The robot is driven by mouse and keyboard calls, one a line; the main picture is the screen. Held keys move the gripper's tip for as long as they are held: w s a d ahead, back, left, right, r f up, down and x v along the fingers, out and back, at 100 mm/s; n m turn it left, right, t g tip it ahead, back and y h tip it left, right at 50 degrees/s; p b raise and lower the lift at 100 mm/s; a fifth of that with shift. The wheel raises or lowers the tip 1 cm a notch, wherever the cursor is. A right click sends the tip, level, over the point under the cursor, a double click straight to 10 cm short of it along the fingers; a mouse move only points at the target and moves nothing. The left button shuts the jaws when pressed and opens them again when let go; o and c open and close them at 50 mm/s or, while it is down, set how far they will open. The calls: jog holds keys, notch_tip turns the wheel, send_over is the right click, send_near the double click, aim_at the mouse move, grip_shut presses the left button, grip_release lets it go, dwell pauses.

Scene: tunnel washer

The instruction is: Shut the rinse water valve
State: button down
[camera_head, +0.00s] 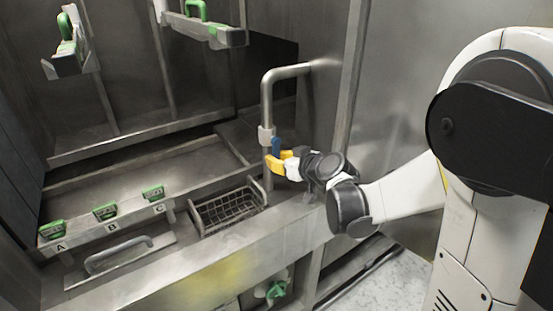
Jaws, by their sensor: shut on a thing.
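The rinse water valve shows as a blue lever (276,147) beside a grey fitting (266,135) on the bent metal pipe (267,97) near the middle of the view. My gripper (278,161), with yellow fingers, is at the blue lever and shut on it. The lever points roughly up and down along the pipe, its lower part hidden between the fingers. My arm reaches in from the right. The exact contact of the fingers is too small to see.
Green-handled items labelled A, B and C (105,211) line the ledge. A metal handle (118,254) is in front. Green-handled parts (196,10) hang above. A steel wall (398,110) stands at right.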

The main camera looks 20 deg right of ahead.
jog(key=s+a+r+m+y+b, duration=0.1)
jog(key=a+r+m+y+b, duration=0.2)
jog(key=m, duration=1)
jog(key=shift+s+a+r+m+t+y, duration=0.35)
jog(key=shift+a+r+y, duration=0.95)
jog(key=shift+y, duration=1)
jog(key=shift+d+r, duration=0.1)
jog(key=c, duration=1.3)
grip_release()
